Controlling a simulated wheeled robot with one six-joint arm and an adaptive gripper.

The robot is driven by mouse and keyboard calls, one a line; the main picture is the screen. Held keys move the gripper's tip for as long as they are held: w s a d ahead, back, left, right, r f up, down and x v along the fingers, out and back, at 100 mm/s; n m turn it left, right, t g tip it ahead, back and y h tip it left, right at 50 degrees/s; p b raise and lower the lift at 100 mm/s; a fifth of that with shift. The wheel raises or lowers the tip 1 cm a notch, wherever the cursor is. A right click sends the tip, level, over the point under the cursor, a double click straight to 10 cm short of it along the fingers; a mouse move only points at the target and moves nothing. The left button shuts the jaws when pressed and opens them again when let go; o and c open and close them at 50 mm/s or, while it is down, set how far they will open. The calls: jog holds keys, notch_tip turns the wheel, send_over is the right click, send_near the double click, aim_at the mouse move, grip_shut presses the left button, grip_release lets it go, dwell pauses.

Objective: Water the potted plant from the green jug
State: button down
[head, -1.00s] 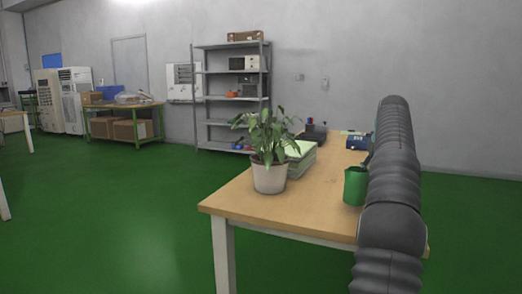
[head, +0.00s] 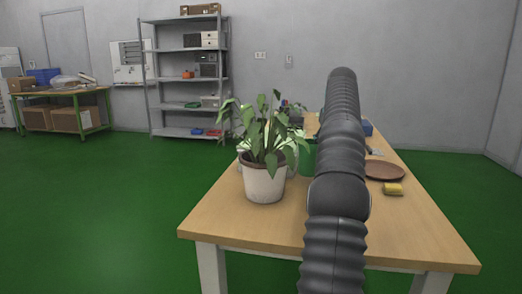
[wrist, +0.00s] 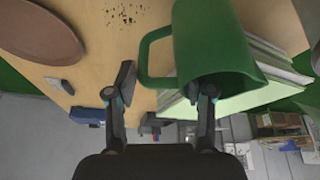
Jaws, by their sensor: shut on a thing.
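The potted plant (head: 264,183) stands upright in a whitish pot on the near left part of the wooden table, its green leaves spreading over the rim. The green jug (head: 308,156) shows just right of the leaves in the head view, partly hidden by the leaves and my arm. In the wrist view the jug (wrist: 214,45) is large, with its handle (wrist: 152,62) between the fingers. My gripper (wrist: 166,84) is shut on the jug at the handle. My arm hides the gripper in the head view. Whether any water is inside cannot be seen.
On the table (head: 410,235), a brown plate (head: 384,172) and a yellow sponge-like block (head: 393,189) lie right of my arm. A pale green stack (wrist: 235,100) is beyond the jug in the wrist view. Dark specks (wrist: 118,12) lie on the tabletop. The table's front right is clear.

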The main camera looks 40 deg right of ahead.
jog(key=shift+a+r, duration=0.1)
jog(key=shift+w+a+r+g+h, duration=0.25)
jog(key=shift+a+r+g+h, duration=0.25)
jog(key=shift+a+r+h, duration=0.4)
jog(key=w+a+r+n+g+h, duration=0.1)
jog(key=w+a+r+g+h, duration=0.1)
jog(key=a+r+h, duration=0.5)
notch_tip(320, 180, up, 3)
jog(key=shift+w+r+n, duration=0.1)
jog(key=shift+w+n, duration=0.3)
jog(key=shift+w, duration=0.05)
jog(key=shift+w+a+r+g+h, duration=0.15)
jog(key=shift+a+r+g+h, duration=0.2)
jog(key=shift+a+h, duration=0.2)
jog(key=shift+w+a+r+h+b, duration=0.1)
jog(key=shift+a+r+h+b, duration=0.15)
jog(key=shift+r+h, duration=0.3)
jog(key=shift+w+a+r, duration=0.1)
jog(key=shift+w+a, duration=0.05)
jog(key=shift+a, duration=0.05)
jog(key=shift+w+a+n, duration=0.1)
jog(key=shift+a+n, duration=0.1)
jog(key=shift+n, duration=0.1)
